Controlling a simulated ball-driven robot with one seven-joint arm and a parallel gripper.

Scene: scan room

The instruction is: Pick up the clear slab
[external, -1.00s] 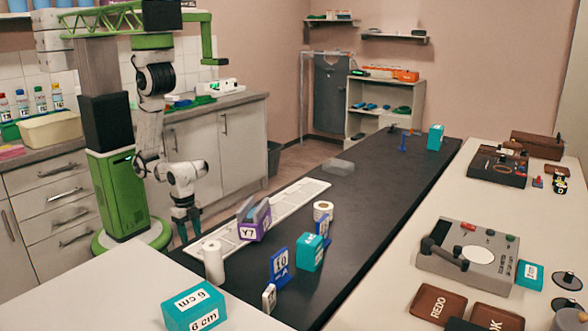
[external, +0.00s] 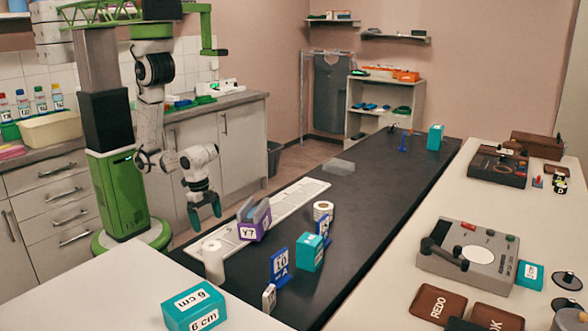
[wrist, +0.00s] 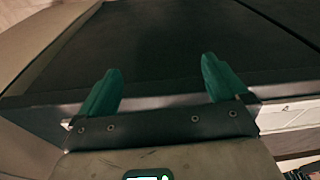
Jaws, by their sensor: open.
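The clear slab (external: 338,166) lies flat on the dark bench top, towards its far half, in the external view. It looks like a low, pale, see-through block. My gripper (external: 206,218) hangs at the bench's left edge, near the white gridded strip, well to the left of and nearer the camera than the slab. Its teal fingers are apart with nothing between them. In the wrist view my gripper (wrist: 162,88) shows two spread teal fingers over a dark surface, and the slab is not seen there.
On the dark bench (external: 355,205) stand a purple Y7 holder (external: 252,226), white rolls (external: 213,262), a blue 10 stand (external: 279,266) and a teal block (external: 310,252). The white gridded strip (external: 285,205) runs along the left edge. Bench space around the slab is clear.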

